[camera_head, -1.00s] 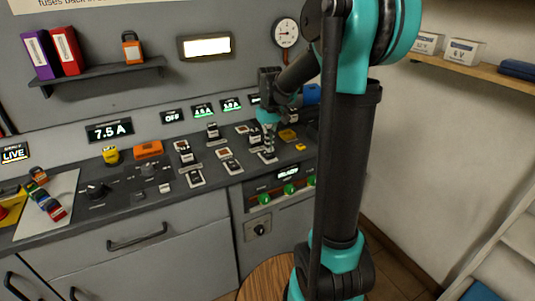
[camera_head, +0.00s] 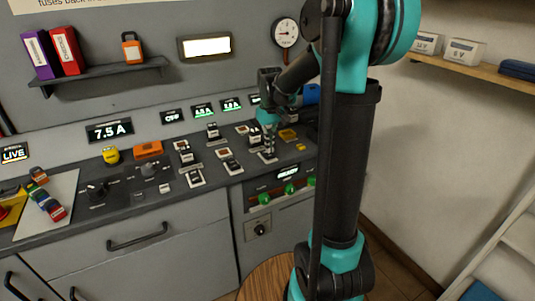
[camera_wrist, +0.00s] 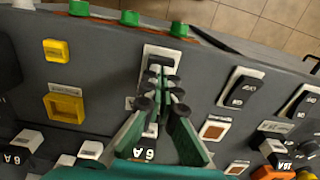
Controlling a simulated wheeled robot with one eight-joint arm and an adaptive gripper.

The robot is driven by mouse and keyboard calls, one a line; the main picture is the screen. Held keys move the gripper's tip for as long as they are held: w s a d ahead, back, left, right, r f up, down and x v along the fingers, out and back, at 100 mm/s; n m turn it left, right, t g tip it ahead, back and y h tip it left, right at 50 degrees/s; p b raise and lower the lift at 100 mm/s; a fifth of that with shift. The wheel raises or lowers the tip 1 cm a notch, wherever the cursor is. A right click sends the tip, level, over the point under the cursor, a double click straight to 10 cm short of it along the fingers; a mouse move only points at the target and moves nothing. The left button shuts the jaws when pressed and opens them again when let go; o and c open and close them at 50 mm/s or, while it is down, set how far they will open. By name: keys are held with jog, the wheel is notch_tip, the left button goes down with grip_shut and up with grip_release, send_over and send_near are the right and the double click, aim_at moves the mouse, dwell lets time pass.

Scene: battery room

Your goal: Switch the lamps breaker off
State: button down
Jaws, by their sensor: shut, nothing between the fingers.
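My gripper (camera_wrist: 162,88) is shut and empty, with its fingertips at a black rocker breaker on a white plate (camera_wrist: 162,53). The fingertips cover part of that rocker, so I cannot tell its position or whether they press on it. Its label is hidden or unreadable, so I cannot confirm it is the lamps breaker. Two similar rocker breakers (camera_wrist: 243,90) and (camera_wrist: 298,102) stand beside it in the wrist view. In the head view my gripper (camera_head: 268,145) points down over the right end of the front breaker row, with other breakers (camera_head: 232,165) to its left.
A yellow-framed button (camera_wrist: 65,107) and green knobs (camera_wrist: 130,18) lie close to the fingers. Taller fuse blocks marked 6 A (camera_wrist: 22,142) and 15 A (camera_wrist: 275,150) stand behind them. A 7.5 A display (camera_head: 109,130) and an orange block (camera_head: 148,149) are further left.

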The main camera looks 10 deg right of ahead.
aim_at(270, 155)
jog(key=shift+f, duration=0.95)
dwell(0.5)
jog(key=shift+r, duration=3.5)
